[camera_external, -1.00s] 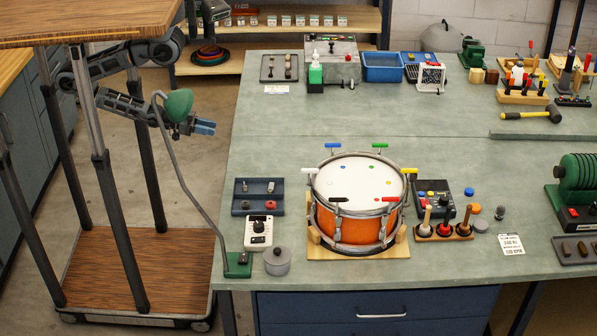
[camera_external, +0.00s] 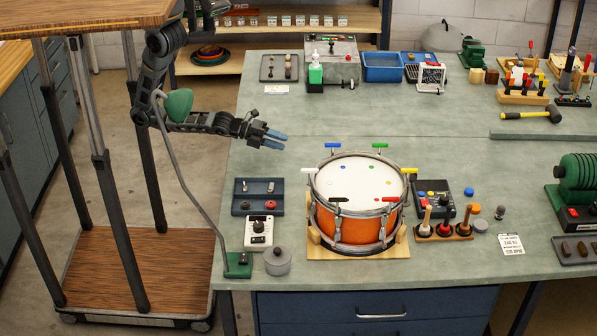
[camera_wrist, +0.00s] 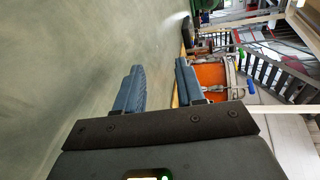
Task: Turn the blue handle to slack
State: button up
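The blue handle (camera_external: 332,145) is a short bar on top of a rod at the drum's back left rim. The drum (camera_external: 344,222) has an orange shell and a white head with coloured dots. My gripper (camera_external: 284,141) is in the air left of the blue handle, with its blue fingers pointing right, apart from the handle. In the wrist view the fingers of my gripper (camera_wrist: 160,65) are spread with nothing between them. The drum's orange shell (camera_wrist: 210,75) shows beyond the right finger, and a small blue piece there looks like the blue handle (camera_wrist: 241,53).
Other handles stand around the rim: green (camera_external: 380,146), white (camera_external: 310,170), yellow (camera_external: 409,170), red (camera_external: 390,199) and black (camera_external: 339,199). A dark tray (camera_external: 258,208) and a white meter (camera_external: 258,232) lie left of the drum.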

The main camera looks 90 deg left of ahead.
jog(key=w+d+r+m+y+p, duration=0.1)
jog(key=w+d+r+m, duration=0.75)
jog(key=d, duration=0.25)
jog(key=m+g+y+p, duration=0.1)
jog(key=m+y+p, duration=0.1)
jog(key=m, duration=0.4)
send_near(329, 143)
jog(key=x, duration=0.4)
jog(key=shift+p+x, duration=0.3)
jog(key=shift+x, duration=3.4)
jog(key=shift+c, duration=0.3)
grip_shut()
